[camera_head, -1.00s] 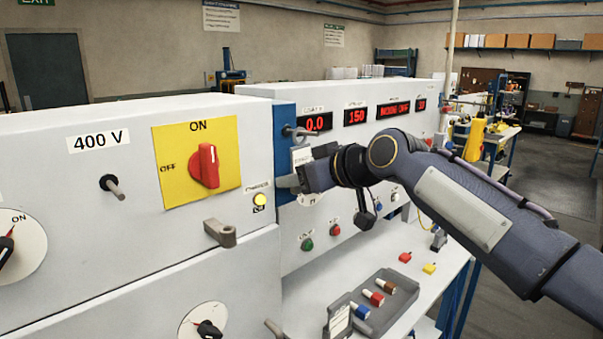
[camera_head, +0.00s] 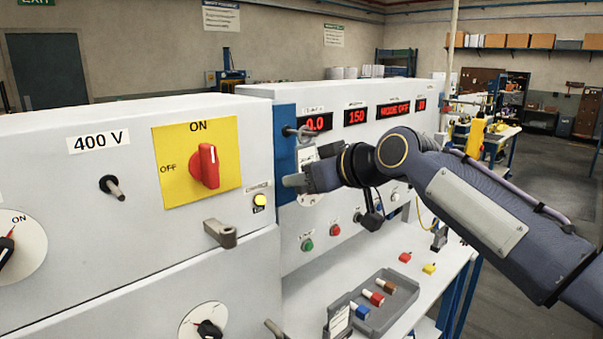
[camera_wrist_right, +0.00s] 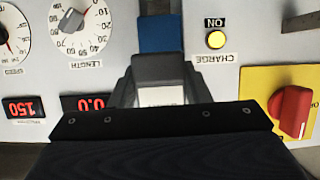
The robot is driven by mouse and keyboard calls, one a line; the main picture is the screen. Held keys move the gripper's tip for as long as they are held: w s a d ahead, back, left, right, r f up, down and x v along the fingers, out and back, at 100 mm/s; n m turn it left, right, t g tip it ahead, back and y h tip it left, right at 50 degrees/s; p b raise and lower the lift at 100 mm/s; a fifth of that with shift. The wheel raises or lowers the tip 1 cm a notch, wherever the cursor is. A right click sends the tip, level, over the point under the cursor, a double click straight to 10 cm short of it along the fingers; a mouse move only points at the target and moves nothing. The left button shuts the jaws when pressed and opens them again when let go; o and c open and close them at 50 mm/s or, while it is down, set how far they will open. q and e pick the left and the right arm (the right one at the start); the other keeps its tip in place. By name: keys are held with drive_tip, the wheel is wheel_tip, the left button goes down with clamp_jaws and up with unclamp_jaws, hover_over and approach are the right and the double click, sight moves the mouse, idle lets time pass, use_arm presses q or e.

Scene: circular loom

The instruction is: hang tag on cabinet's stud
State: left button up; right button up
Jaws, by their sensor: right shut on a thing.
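My right gripper (camera_head: 302,182) is in front of the blue strip (camera_head: 285,150) at the edge of the grey cabinet, below a dark stud (camera_head: 298,131). In the right wrist view its fingers (camera_wrist_right: 160,85) are closed around a small piece with a white face (camera_wrist_right: 160,96), which I take to be the tag. Most of the tag is hidden by the gripper, and I cannot tell whether it touches the panel. Another stud (camera_head: 114,188) sticks out bare under the 400 V label. My left gripper is not in view.
A yellow plate with a red switch (camera_head: 206,166), a lit charge lamp (camera_head: 260,200) and a grey handle (camera_head: 220,233) are on the left cabinet. A grey tray (camera_head: 393,312) with coloured plugs is on the white bench below. Dials and buttons line the panel behind my arm.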

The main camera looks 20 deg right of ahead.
drive_tip(key=s, duration=0.1)
drive_tip(key=s+d, duration=0.1)
drive_tip(key=s, duration=0.2)
drive_tip(key=shift+s+d+r, duration=0.3)
drive_tip(key=shift+d, duration=0.05)
idle(0.3)
